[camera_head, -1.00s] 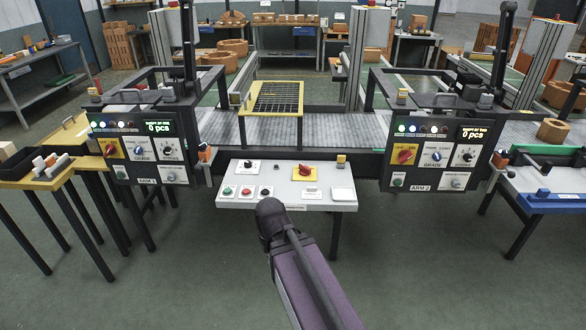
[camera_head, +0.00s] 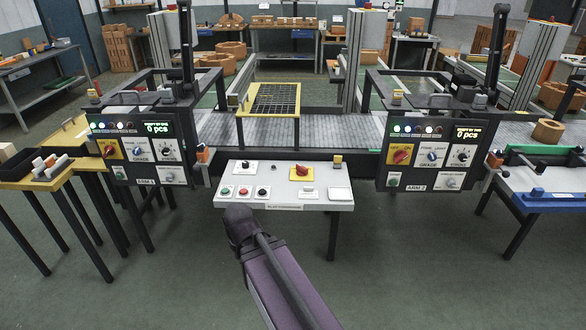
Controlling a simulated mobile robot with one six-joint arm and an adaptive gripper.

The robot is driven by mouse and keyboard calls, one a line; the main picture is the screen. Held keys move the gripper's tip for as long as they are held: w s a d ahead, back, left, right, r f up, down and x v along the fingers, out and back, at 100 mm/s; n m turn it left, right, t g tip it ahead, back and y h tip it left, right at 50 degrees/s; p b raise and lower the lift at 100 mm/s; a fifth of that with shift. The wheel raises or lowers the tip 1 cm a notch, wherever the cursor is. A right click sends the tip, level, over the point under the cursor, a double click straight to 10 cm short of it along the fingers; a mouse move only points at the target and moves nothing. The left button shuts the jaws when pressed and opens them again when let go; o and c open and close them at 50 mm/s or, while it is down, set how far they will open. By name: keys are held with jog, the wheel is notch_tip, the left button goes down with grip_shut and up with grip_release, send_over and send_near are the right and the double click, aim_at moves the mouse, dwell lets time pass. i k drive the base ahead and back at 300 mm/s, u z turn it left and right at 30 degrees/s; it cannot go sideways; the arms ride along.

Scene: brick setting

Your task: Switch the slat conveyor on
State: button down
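The slat conveyor (camera_head: 335,130) runs across the middle behind the control boxes. A white control desk (camera_head: 285,197) stands in front of it, with a label on its front edge that seems to read slat conveyor. On the desk are a green button (camera_head: 227,191), a red button (camera_head: 244,191), a black button (camera_head: 262,191), a black selector knob (camera_head: 246,165) and a red rotary switch on a yellow plate (camera_head: 301,171). My purple arm reaches up from below, its dark joint just before the desk's front left edge. My gripper is not visible.
The ARM 1 box (camera_head: 143,148) stands left of the desk and the ARM 2 box (camera_head: 430,155) right, each with its own knobs and lit lamps. A yellow-framed grid (camera_head: 273,99) sits above the conveyor. The floor before the desk is open.

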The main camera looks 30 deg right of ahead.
aim_at(302, 171)
jog(key=z, duration=0.05)
jog(key=i, duration=0.9)
jog(key=u, duration=0.05)
